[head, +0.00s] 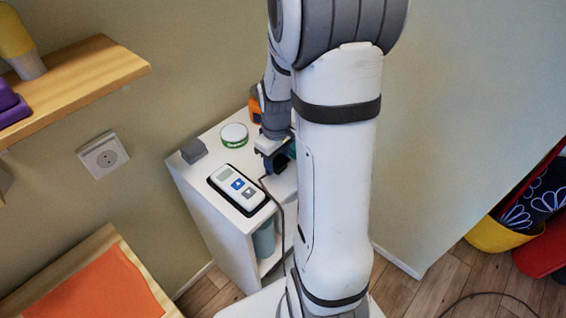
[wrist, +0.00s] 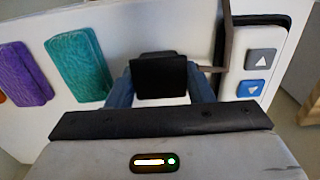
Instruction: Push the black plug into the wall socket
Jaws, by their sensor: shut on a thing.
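The white wall socket (head: 103,157) is on the beige wall at the left of the head view, well left of my gripper. My gripper (wrist: 160,88) has blue fingertips shut on the black plug (wrist: 162,76), one on each side. In the head view my gripper (head: 274,160) is over the right part of the white cabinet top, partly hidden by my arm. The plug is hard to make out there. A dark cable (head: 277,200) runs down over the cabinet's edge. The plug's pins are hidden in the wrist view.
On the cabinet (head: 190,182) are a handheld device (head: 238,187) in a black tray, a green-white tin (head: 234,135), a grey block (head: 193,150) and an orange block (head: 256,108). A wooden shelf (head: 90,78) juts out above the socket; an orange-topped wooden piece (head: 100,285) stands below.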

